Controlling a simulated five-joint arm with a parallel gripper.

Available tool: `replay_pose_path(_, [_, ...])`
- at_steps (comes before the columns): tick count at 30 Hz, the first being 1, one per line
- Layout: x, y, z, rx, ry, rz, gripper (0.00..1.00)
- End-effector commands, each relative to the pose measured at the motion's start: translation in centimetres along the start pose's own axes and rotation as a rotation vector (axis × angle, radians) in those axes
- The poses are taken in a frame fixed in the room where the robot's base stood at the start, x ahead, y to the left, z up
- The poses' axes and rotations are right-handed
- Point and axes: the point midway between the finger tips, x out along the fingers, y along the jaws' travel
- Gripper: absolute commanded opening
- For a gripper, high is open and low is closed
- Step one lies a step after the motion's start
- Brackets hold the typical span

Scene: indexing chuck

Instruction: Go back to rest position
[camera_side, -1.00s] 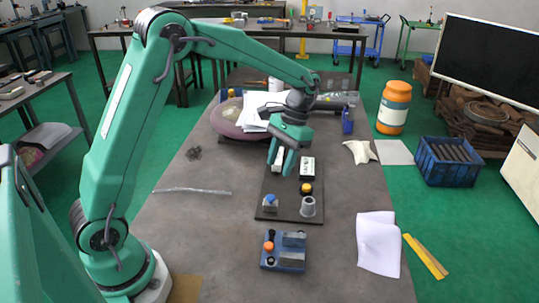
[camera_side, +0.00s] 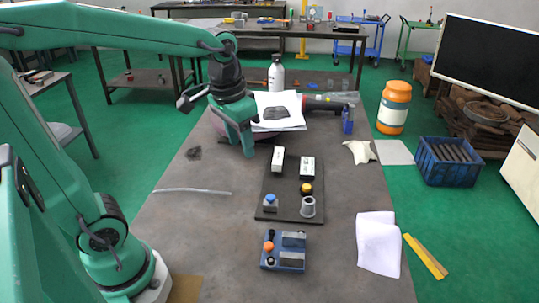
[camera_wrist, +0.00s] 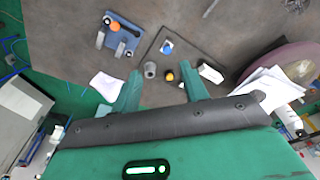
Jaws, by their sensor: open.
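My gripper (camera_side: 241,143) hangs above the table, left of the dark board (camera_side: 287,215), with nothing held. Its spread fingers (camera_wrist: 160,85) show in the wrist view with a gap between them. On the board stand two white blocks, the left one (camera_side: 278,159) and the right one (camera_side: 307,168). A yellow-topped knob (camera_side: 306,188), a grey cylinder (camera_side: 308,207) and a blue-topped part (camera_side: 270,202) also stand on it. A blue fixture (camera_side: 268,262) with an orange ball and grey metal blocks sits in front of the board.
White papers (camera_side: 279,112) and a bottle (camera_side: 276,72) are behind my gripper, on the table's far part. A clear strip (camera_side: 192,191) lies at left. White sheets (camera_side: 378,243) and a pale cloth (camera_side: 360,152) lie at right. The table's front left is mostly free.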

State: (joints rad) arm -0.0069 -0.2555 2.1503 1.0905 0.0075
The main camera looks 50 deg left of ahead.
Motion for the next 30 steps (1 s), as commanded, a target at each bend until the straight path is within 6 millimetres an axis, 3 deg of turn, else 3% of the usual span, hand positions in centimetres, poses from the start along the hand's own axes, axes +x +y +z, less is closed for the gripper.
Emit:
replay_pose_path(15, [-1.7,0.2,6.4,0.000,0.263,0.001,0.44])
replay_pose_path(21, [-1.6,0.2,7.7,-0.001,0.322,0.001,0.44])
replay_pose_path(30, [-1.5,0.2,8.0,-0.001,0.336,0.001,0.44])
